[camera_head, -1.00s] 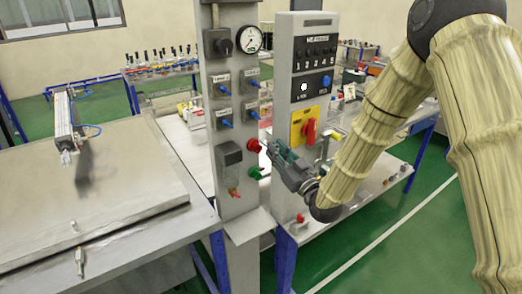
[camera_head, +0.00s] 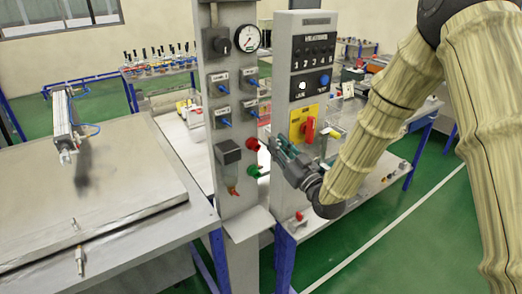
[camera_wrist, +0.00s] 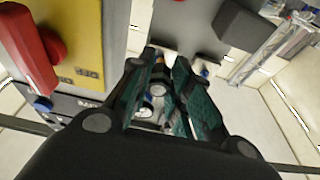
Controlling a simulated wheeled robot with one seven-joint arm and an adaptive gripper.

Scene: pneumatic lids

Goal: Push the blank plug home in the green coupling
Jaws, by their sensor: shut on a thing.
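The green coupling (camera_head: 257,171) sticks out from the lower right side of the grey column, below a red coupling (camera_head: 252,144). My gripper (camera_head: 274,148) is just right of the two couplings, with its fingers pointing left toward the column. In the wrist view my gripper (camera_wrist: 158,60) has its dark green fingers closed around a small grey, round-ended piece, apparently the blank plug (camera_wrist: 157,88). The plug cannot be made out in the head view. The green coupling cannot be made out in the wrist view, so whether the plug touches it cannot be told.
A grey control box (camera_head: 302,80) with a yellow plate and red rotary switch (camera_head: 308,129) stands close behind my gripper. The column (camera_head: 234,185) carries a gauge (camera_head: 246,38) and several blue-tipped valves. A metal bench (camera_head: 120,205) with a cylinder lies left.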

